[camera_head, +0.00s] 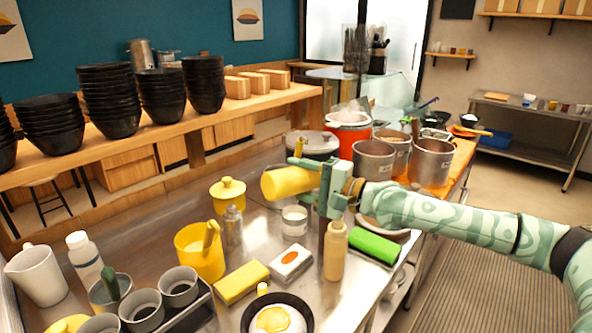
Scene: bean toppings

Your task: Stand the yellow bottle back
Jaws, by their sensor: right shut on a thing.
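The yellow bottle (285,183) is in the middle of the view, held above the metal counter. It lies nearly sideways, with its wide rounded end pointing left. My right gripper (318,184) comes in from the right and is shut on it; the green gripper body hides the bottle's other end. A tan bottle (335,251) with a narrow top stands upright on the counter just below the gripper. My left gripper is not in view.
Close below stand a white cup (294,221), a yellow pot (200,252), a clear shaker (232,226) and a lidded yellow pot (228,194). A green block (374,247), a yellow block (241,281) and a black bowl (253,304) lie nearer. Metal pots (373,163) stand behind the gripper.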

